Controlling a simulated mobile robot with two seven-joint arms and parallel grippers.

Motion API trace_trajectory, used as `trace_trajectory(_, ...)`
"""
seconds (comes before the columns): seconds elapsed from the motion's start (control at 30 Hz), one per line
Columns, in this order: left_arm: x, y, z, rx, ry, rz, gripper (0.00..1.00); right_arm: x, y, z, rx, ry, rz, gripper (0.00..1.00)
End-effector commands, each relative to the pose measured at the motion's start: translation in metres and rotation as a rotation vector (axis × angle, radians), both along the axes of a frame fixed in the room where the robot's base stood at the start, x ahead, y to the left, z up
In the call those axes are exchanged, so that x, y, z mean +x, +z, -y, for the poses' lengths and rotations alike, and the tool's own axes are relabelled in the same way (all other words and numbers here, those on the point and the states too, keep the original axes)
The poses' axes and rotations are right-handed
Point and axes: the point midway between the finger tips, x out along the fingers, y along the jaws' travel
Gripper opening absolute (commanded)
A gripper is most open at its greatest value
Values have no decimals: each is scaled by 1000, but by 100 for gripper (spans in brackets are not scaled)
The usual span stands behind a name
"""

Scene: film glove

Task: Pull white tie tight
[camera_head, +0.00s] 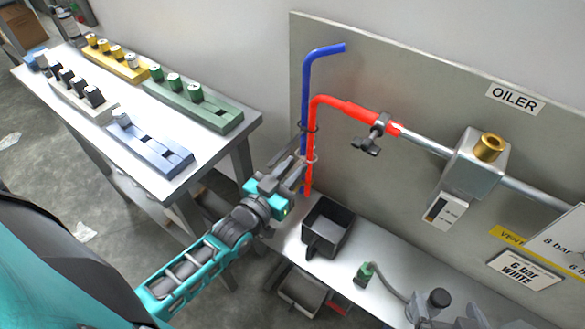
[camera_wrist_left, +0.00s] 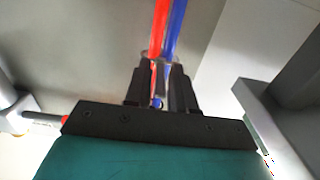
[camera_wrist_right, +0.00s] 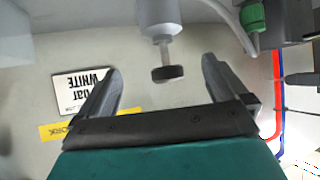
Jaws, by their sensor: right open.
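A red tube (camera_head: 310,181) and a blue tube (camera_head: 306,75) run side by side down the left part of the panel. A pale tie (camera_head: 310,159) loops around them, with a darker tie (camera_head: 309,128) above it. My left gripper (camera_head: 284,179) is beside the lower tubes, below the pale tie. In the left wrist view its fingers (camera_wrist_left: 160,68) are fairly close together, one on each side of the red tube (camera_wrist_left: 158,35) and blue tube (camera_wrist_left: 174,35); whether they grip anything is unclear. My right gripper (camera_wrist_right: 162,62) is open and empty, seen only in the right wrist view.
A black bin (camera_head: 326,229) stands on the bench near my left gripper. A clamp (camera_head: 372,135) holds the red hose on a metal pipe. A "6 bar WHITE" sign (camera_head: 523,270) is at lower right. A side table (camera_head: 90,118) with coloured racks stands at left.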

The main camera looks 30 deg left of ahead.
Motion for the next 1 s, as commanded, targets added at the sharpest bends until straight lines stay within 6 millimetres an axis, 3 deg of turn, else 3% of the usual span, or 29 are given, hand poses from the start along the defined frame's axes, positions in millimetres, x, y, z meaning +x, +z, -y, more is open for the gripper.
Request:
trace_trajectory(0.23,0,0,0,0,0,0,0,-2,-4,0,-2,0,-10,100)
trace_trajectory(1.0,0,0,0,0,0,1,0,-1,-2,-1,3,-4,-5,100)
